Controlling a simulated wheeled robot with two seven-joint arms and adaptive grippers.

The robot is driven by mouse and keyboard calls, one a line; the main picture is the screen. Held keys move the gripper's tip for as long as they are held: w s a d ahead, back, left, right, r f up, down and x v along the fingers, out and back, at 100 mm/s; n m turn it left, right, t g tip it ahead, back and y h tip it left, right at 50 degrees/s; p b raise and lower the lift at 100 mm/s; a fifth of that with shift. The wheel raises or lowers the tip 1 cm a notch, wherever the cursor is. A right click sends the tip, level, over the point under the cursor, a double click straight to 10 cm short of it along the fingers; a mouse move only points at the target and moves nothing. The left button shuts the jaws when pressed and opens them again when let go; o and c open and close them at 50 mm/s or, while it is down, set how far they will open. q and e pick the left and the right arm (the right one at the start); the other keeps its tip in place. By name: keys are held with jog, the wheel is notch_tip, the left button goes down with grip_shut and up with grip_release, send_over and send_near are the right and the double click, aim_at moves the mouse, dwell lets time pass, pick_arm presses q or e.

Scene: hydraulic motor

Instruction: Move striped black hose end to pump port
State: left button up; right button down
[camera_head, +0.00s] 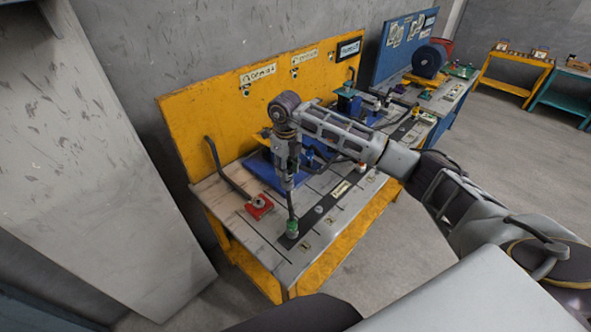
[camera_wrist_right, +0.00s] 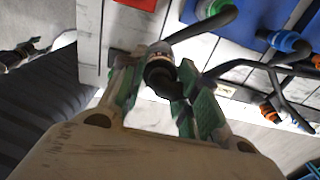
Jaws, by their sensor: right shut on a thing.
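My right gripper (camera_head: 290,188) points down over the front left part of the workbench. It is shut on a black hose end, which shows between the green finger pads of the gripper (camera_wrist_right: 160,95) in the wrist view. This hose end (camera_wrist_right: 158,72) is dark with a paler ring; its stripes are hard to make out. Below the gripper, a thin black hose runs down to a green fitting (camera_head: 292,227) on the black strip. Blue equipment (camera_head: 262,172) stands behind the gripper and is partly hidden by it. I cannot tell which port is the pump port. My left gripper is not in view.
A red block (camera_head: 259,206) with a bent black hose (camera_head: 224,168) sits at the bench's left. The yellow back panel (camera_head: 215,110) rises behind.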

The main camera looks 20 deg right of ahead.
jog(key=w+a+b, duration=0.2)
jog(key=w+a, duration=0.3)
jog(key=a, duration=0.5)
jog(key=shift+w+a+b, duration=0.15)
jog(key=shift+w+b, duration=0.05)
jog(key=shift+b, duration=0.1)
dwell(0.4)
notch_tip(320, 180, down, 8)
jog(key=b, duration=0.5)
dwell(0.6)
jog(key=shift+f, duration=0.1)
jog(key=shift+f+b, duration=0.55)
jog(key=shift+f, duration=0.2)
dwell(1.0)
jog(key=c, duration=1.3)
grip_release()
jog(key=o, duration=0.3)
jog(key=shift+s+r, duration=0.1)
jog(key=shift+o, duration=0.2)
